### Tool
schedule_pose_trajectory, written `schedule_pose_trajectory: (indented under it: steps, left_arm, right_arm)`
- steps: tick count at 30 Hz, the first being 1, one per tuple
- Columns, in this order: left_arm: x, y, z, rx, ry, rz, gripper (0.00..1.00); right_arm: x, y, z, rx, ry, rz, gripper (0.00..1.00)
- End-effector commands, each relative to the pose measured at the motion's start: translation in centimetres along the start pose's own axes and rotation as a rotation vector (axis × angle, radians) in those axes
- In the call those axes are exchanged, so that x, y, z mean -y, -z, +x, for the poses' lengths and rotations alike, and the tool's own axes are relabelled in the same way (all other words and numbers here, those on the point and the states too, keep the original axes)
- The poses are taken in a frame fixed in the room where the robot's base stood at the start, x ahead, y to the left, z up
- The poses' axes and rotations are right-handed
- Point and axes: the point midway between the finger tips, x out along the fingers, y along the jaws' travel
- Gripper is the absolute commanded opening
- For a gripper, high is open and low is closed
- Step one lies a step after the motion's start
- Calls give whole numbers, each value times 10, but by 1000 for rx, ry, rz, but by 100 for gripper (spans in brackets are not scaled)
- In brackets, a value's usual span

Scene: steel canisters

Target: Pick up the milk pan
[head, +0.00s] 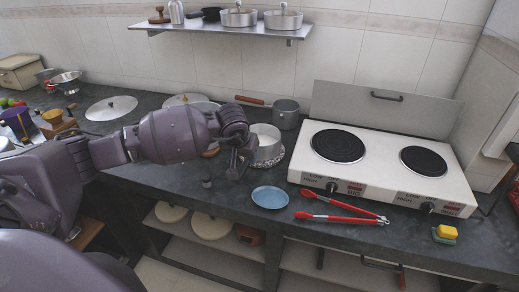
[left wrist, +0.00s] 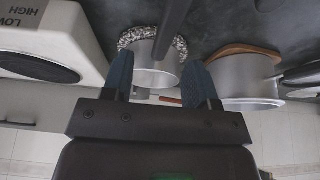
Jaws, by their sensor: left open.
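A small silver pan (head: 266,142) stands on a lacy metallic trivet (head: 274,159) on the dark counter; I take it for the milk pan. It also shows in the left wrist view (left wrist: 143,72), with a dark handle (left wrist: 177,22) running towards the camera. My left gripper (head: 238,168) is open just left of the pan in the head view and hides the handle there. In the left wrist view the gripper (left wrist: 158,72) has its blue fingers apart, with the pan and handle in line with the gap. I cannot tell whether they touch. My right gripper is out of view.
A grey pot (head: 286,114) with a red handle stands behind the pan. A larger pan (left wrist: 245,82) stands beside it in the left wrist view. The white stove (head: 385,165) is to the right. A blue plate (head: 270,197) and red tongs (head: 340,217) lie in front.

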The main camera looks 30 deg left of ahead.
Motion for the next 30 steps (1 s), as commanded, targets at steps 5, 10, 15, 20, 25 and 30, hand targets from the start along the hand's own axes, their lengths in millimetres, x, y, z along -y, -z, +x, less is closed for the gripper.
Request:
schedule_pose_trajectory:
  steps: [5, 10, 15, 20, 25, 30]
  left_arm:
    - [0, 0, 16, 0, -1, -2, 53]
    - [1, 1, 26, 1, -2, -3, 53]
    - [4, 5, 47, 2, -3, -5, 53]
    - [5, 5, 65, 1, -2, -3, 53]
    - [5, 6, 70, -1, -2, -2, 53]
    - [5, 6, 70, -1, -2, -1, 52]
  right_arm:
    - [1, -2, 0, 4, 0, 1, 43]
    - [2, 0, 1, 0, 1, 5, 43]
    - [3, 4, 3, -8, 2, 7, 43]
    - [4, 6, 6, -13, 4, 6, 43]
    - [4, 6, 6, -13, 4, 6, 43]
    - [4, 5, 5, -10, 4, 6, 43]
